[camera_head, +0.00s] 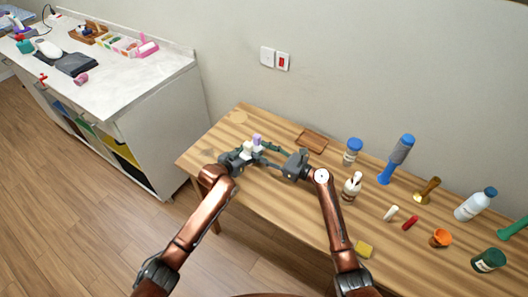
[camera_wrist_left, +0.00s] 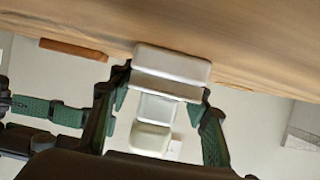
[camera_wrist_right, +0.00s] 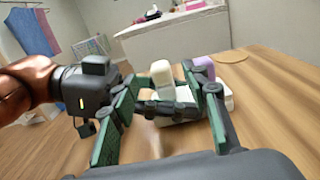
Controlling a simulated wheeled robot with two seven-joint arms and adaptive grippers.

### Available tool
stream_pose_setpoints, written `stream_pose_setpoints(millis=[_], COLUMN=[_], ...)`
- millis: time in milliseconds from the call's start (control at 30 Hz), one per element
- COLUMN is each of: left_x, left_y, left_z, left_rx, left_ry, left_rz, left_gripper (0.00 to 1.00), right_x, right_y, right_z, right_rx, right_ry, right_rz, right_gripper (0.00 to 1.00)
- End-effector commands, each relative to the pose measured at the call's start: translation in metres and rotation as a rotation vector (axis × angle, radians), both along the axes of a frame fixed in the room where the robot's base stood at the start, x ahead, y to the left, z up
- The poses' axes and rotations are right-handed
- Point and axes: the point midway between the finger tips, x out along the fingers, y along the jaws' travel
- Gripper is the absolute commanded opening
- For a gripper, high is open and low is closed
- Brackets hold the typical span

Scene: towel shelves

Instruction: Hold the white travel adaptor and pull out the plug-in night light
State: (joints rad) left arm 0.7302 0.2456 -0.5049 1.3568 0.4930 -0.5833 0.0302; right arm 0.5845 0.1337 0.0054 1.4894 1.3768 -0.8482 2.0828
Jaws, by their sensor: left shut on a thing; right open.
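The white travel adaptor (camera_wrist_right: 228,103) rests low over the wooden table. A cream-white block (camera_wrist_right: 162,76) and a purple block (camera_wrist_right: 204,66) stand up from it; I cannot tell for certain which is the night light. In the head view the purple block (camera_head: 257,139) shows at the adaptor's top. My left gripper (camera_head: 246,157) is shut on the adaptor; in the left wrist view its fingers flank the white body (camera_wrist_left: 172,65). My right gripper (camera_head: 272,157) is open beside it, its fingers (camera_wrist_right: 172,95) spread with the cream-white block between them in its wrist view, contact unclear.
A brown tray (camera_head: 312,140) lies behind the right gripper. A blue-lidded jar (camera_head: 352,151), a white pump bottle (camera_head: 352,187) and several other items stand to the right. A round wooden coaster (camera_head: 238,117) lies at the back left. The table's front left is clear.

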Motion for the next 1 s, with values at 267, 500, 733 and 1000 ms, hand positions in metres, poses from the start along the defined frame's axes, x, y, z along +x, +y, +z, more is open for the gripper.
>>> stream_pose_setpoints(millis=[267,500,733,1000], left_x=[0.0,0.0,0.0,0.0], left_y=[0.0,0.0,0.0,0.0], left_z=[-0.001,-0.001,-0.001,-0.001], left_rx=[0.0,0.001,0.001,0.0], left_ry=[0.001,0.001,0.001,0.001], left_rz=[-0.001,0.0,0.0,0.0], left_gripper=[0.17,0.17,0.17,0.17], right_x=[0.023,0.038,0.04,0.04], right_y=[0.033,0.053,0.057,0.057], right_z=[0.001,0.0,0.0,0.0], right_rx=[0.001,-0.001,-0.003,-0.003], right_ry=[-0.001,0.0,-0.003,-0.002], right_rz=[0.002,0.002,0.002,0.002], right_gripper=[0.42,0.42,0.42,0.32])
